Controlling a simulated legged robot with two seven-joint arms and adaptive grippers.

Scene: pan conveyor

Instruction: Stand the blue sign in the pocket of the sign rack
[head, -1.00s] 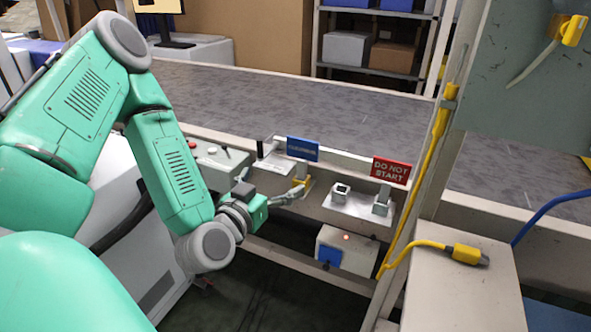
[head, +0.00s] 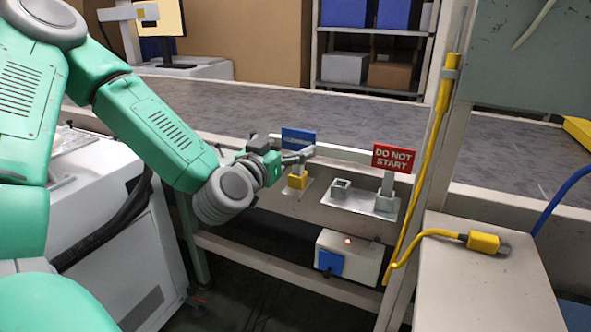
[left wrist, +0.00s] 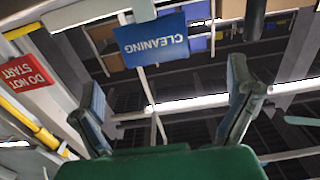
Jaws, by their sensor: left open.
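The blue sign (head: 298,139) stands upright at the rail in front of the conveyor, above a yellow block (head: 298,181). In the left wrist view, the blue sign (left wrist: 155,40) appears upside down and reads CLEANING. My left gripper (head: 303,156) is in front of the sign's lower part. My right gripper is out of view.
A red DO NOT START sign (head: 393,158) stands at the rack's right end. A grey box with a blue front (head: 347,258) is below. The conveyor (head: 250,103) lies behind.

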